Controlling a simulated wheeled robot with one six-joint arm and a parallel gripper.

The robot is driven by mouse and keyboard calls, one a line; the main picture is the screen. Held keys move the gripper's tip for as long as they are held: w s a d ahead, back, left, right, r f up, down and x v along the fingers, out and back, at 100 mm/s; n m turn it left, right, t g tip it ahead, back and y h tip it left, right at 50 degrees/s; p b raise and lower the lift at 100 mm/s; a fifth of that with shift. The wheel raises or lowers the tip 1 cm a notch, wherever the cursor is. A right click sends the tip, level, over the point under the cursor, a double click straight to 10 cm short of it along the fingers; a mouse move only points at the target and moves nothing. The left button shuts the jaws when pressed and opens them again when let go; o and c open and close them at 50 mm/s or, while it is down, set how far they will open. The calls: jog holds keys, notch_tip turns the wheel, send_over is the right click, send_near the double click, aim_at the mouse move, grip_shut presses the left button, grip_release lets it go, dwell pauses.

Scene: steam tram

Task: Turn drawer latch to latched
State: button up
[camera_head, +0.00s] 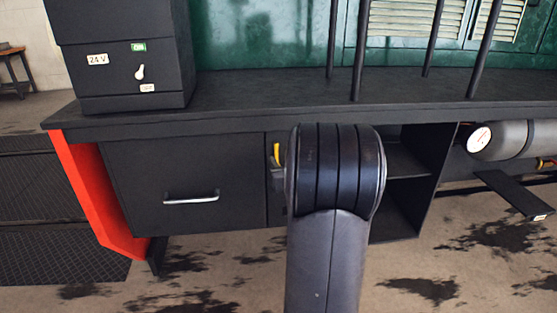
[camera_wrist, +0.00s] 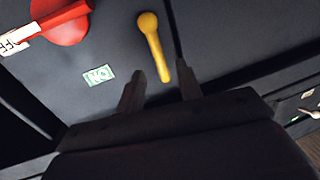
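The drawer latch is a yellow lever with a round knob-like end; it shows in the wrist view (camera_wrist: 152,42), and part of a yellow piece, likely the same latch, shows in the head view (camera_head: 277,153). The dark drawer (camera_head: 150,175) with a silver handle (camera_head: 191,199) looks closed, left of the latch. My gripper (camera_wrist: 160,72) is open in the wrist view, and the lever's narrow end appears between its two fingertips. I cannot tell whether they touch it. In the head view my arm hides most of the gripper and the panel behind it.
A red rotary switch (camera_wrist: 68,22) and a small green label (camera_wrist: 98,76) sit on the panel beside the latch. Open shelves (camera_head: 402,190) lie right of my arm. Dark posts (camera_head: 361,50) and a control box (camera_head: 125,60) stand on the bench top (camera_head: 270,95).

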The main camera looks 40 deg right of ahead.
aim_at(277, 154)
jog(key=shift+x, duration=1.6)
jog(key=shift+c, duration=0.5)
grip_shut()
